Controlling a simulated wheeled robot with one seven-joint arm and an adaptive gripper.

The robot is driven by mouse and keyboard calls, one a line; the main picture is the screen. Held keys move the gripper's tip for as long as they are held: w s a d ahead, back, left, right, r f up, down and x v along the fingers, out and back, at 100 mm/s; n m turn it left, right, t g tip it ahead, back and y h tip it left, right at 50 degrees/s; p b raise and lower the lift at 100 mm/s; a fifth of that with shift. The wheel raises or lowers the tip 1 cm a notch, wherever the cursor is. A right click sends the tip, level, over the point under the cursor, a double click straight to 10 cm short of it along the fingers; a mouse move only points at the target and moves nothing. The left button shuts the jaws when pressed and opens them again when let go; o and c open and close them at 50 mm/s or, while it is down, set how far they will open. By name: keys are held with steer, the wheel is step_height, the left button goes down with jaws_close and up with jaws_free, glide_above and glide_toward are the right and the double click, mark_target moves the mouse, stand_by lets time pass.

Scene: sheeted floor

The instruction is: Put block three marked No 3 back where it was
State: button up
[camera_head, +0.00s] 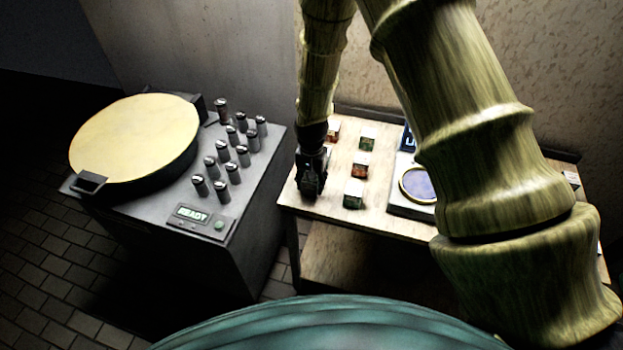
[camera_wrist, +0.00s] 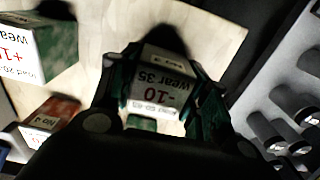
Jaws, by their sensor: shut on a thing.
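My gripper (camera_head: 311,188) is low over the left end of the wooden table, its fingers pointing down. In the wrist view it is shut on a white-labelled block (camera_wrist: 160,88), with a finger on each side. The label shows "-10" and "wear 35" upside down; I cannot read a block number on it. In the head view the gripper hides this block. I cannot tell whether it touches the tabletop. A green block (camera_wrist: 48,48) labelled "+10" and a red block (camera_wrist: 50,118) with a small, unclear "No" marking stand beside the gripper in the wrist view.
On the table (camera_head: 325,205) are a back red block (camera_head: 334,132), a back green block (camera_head: 367,140), a middle red block (camera_head: 359,171) and a front green block (camera_head: 353,196). A round-dial device (camera_head: 405,208) stands right. Left is a grey machine (camera_head: 255,170) with several metal cylinders.

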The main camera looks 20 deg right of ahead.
steer(key=shift+f, duration=0.15)
steer(key=o, duration=1.3)
steer(key=shift+o, duration=0.2)
step_height(320, 180, up, 12)
steer(key=b, duration=0.4)
